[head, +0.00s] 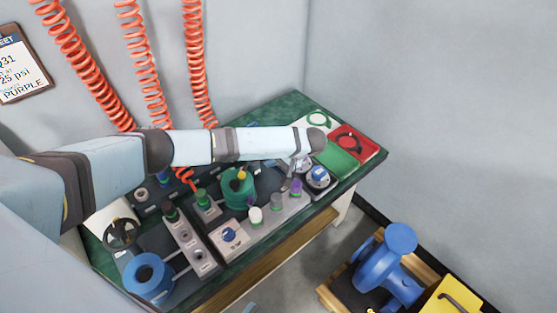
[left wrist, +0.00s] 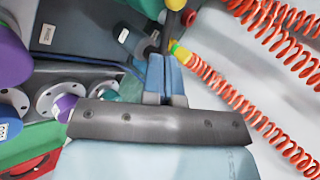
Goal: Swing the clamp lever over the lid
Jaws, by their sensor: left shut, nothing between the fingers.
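The green chamber (head: 238,193) stands upright on the dark bench unit, with a yellow-tipped part (head: 240,175) at its top that looks like the clamp lever; my forearm partly covers this area. In the left wrist view a dark rod with a yellow end (left wrist: 176,4) stands just beyond the fingertips, probably the lever; I cannot tell whether they touch. My left gripper (left wrist: 164,62) is shut and empty, its two blue fingers together. In the head view it (head: 268,163) is mostly hidden under my arm. My right gripper is not in view.
A red tray (head: 366,146) and a green tray lie at the right end. Orange coiled hoses (head: 150,80) hang behind. A blue ring (head: 148,275) sits at the near left.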

